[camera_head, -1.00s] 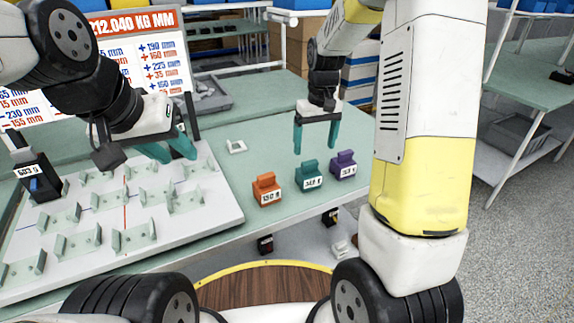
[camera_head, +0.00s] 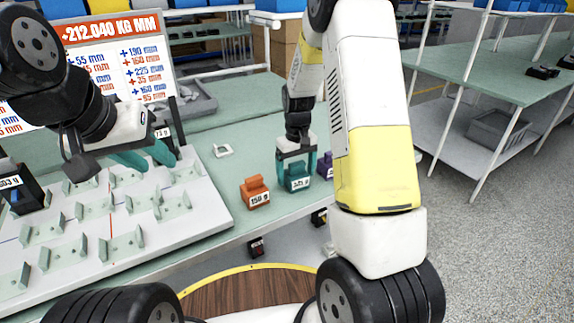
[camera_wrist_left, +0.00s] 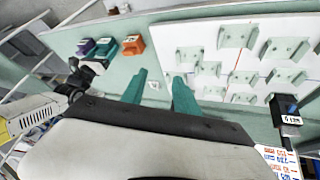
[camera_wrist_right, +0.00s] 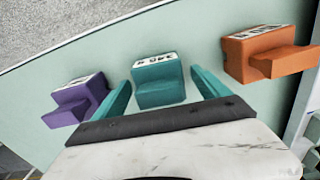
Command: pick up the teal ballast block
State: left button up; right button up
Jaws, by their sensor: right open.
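The teal ballast block (camera_head: 297,178) stands on the green table between the orange block and the purple block. My right gripper (camera_head: 296,166) is over it with its jaws apart. In the right wrist view the teal block (camera_wrist_right: 158,80) is between the two teal fingers (camera_wrist_right: 160,88), with a gap visible on each side. My left gripper (camera_head: 150,158) is above the white fixture board, away from the blocks. In the left wrist view its fingers (camera_wrist_left: 160,90) are apart with nothing between them.
The orange block (camera_head: 255,192) is left of the teal block and the purple block (camera_head: 325,165) is right, partly hidden by my arm. The white board (camera_head: 110,225) with several brackets lies left, with a black block (camera_head: 22,190). A display (camera_head: 120,65) stands behind.

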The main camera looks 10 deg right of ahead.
grip_shut()
dwell(0.3)
jog(key=shift+r, duration=0.15)
